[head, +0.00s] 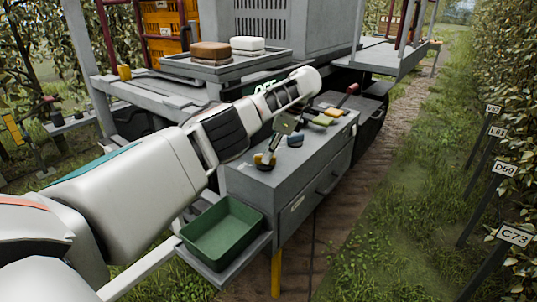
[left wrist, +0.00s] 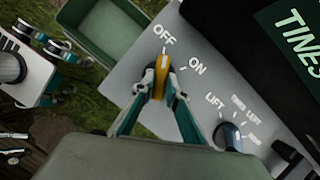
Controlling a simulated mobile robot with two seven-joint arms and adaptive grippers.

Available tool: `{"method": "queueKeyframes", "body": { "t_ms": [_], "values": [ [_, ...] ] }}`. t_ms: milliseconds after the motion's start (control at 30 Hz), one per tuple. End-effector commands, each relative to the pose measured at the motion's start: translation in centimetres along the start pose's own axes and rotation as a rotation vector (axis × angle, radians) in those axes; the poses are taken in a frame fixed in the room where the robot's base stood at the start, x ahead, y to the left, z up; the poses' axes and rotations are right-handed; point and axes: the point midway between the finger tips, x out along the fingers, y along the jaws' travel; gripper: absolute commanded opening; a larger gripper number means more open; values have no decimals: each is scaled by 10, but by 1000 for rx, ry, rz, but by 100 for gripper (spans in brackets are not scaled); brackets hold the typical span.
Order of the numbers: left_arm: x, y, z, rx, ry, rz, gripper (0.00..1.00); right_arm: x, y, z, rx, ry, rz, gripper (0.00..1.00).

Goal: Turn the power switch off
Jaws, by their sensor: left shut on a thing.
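The power switch is a yellow knob (left wrist: 165,66) on the grey control panel (left wrist: 128,72), with white OFF and ON labels beside it. In the left wrist view its far end points up toward OFF. It also shows in the head view (head: 264,160), partly covered. My left gripper (left wrist: 163,85) is shut on the knob, one finger on each side; in the head view it reaches down to the panel's near end (head: 268,153). White and teal parts that look like my right gripper (left wrist: 62,72) show at the left wrist view's left edge; its jaw state is unclear.
A blue LIFT knob (left wrist: 228,136) sits close to the switch, with more controls further along the panel. A green tray (head: 222,235) stands at the panel's near end. A shelf (head: 225,66) holds brown and white blocks. Grass and signposts (head: 505,168) lie to the right.

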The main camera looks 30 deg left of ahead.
Motion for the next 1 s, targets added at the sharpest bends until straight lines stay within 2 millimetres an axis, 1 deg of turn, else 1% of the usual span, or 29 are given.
{"method": "queueKeyframes", "body": {
  "t_ms": [700, 733, 767, 800, 1000],
  "values": [
    [2, 0, -1, -22, 2, 13, 0, 0, 0, 0, 3, 1, 1, 40],
    [2, 0, -1, -22, 2, 13, 19, 0, 0, 0, 2, 0, 1, 40],
    [2, 0, -1, -22, 2, 12, 27, 0, 0, 0, 0, 0, 0, 40],
    [2, 0, -1, -22, 2, 12, 31, 0, 1, 0, -2, 0, 0, 40],
    [1, 0, 0, -21, 1, 10, 31, 0, 2, 1, -8, -1, 0, 40]
  ]
}}
